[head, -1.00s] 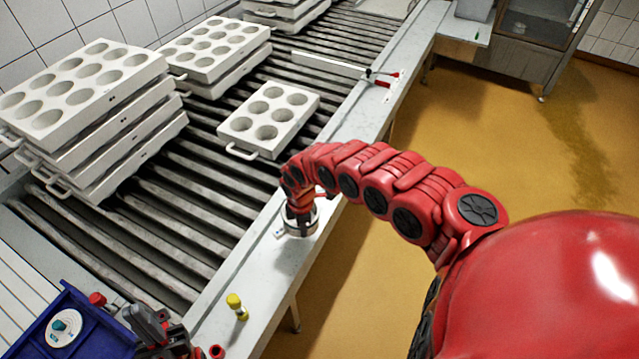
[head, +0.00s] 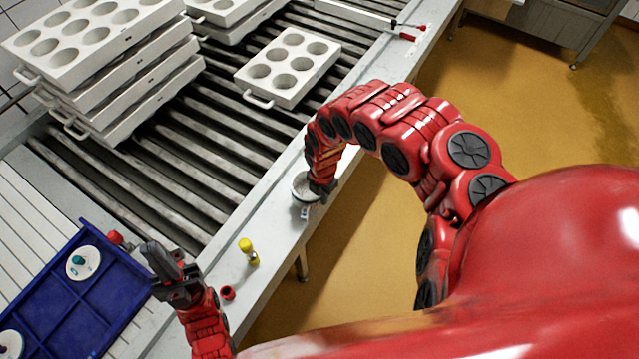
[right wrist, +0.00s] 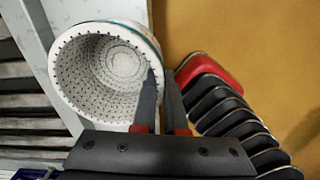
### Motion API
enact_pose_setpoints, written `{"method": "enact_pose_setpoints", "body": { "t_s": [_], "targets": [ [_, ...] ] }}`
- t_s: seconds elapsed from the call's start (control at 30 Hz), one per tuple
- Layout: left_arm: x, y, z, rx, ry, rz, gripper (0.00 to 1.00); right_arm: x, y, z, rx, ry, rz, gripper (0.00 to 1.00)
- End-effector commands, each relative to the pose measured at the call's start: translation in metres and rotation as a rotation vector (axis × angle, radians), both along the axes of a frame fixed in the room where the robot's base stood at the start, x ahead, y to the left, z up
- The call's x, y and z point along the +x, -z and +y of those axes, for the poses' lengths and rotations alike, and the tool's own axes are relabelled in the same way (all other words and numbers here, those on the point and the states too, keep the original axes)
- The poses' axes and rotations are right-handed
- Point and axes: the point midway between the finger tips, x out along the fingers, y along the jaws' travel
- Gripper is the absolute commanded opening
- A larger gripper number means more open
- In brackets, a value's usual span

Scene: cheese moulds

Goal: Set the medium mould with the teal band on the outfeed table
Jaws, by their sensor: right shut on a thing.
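A white round perforated mould (right wrist: 105,75) hangs tilted in my right gripper (right wrist: 160,85), its open top facing the wrist camera. One finger is inside its wall and the other outside. A thin teal line shows on its outer side near the rim. In the head view the mould (head: 301,186) appears over the pale rail beside the rollers, partly hidden by my right gripper (head: 322,188). Whether it touches the rail is unclear. My left gripper (head: 165,270) is empty near the blue crate; its finger gap is unclear. I cannot identify the outfeed table for certain.
The blue divided crate (head: 98,296) holds white round pieces (head: 84,263) with teal knobs. A yellow-topped item (head: 249,250) and a red ring (head: 227,293) are on the rail. White multi-hole blocks (head: 288,68) stand on the rollers. Yellow floor lies to the right.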

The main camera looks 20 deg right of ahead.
Motion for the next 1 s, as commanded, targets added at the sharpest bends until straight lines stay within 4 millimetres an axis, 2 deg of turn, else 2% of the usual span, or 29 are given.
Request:
{"method": "enact_pose_setpoints", "body": {
  "t_s": [0.23, 0.4, 0.6, 0.9, 1.0],
  "targets": [
    [0.0, 0.022, 0.0, 0.0, 0.0, 0.0, 0.0, 0.031, 0.007, -0.006, 0.001, -0.001, -0.003, 0.0],
    [0.0, 0.017, 0.0, 0.0, 0.0, 0.0, 0.0, 0.056, 0.005, -0.014, 0.002, 0.002, -0.005, 0.0],
    [0.0, 0.01, 0.0, 0.0, 0.0, 0.0, 0.0, 0.074, 0.006, -0.014, 0.008, -0.003, -0.007, 0.0],
    [0.0, 0.007, 0.0, 0.0, 0.0, 0.0, 0.0, 0.081, 0.007, -0.021, -0.001, 0.0, -0.004, 0.0],
    [0.0, 0.004, 0.0, 0.0, 0.0, 0.0, 0.0, 0.08, 0.016, -0.018, 0.004, 0.0, 0.0, 0.0]
  ]
}}
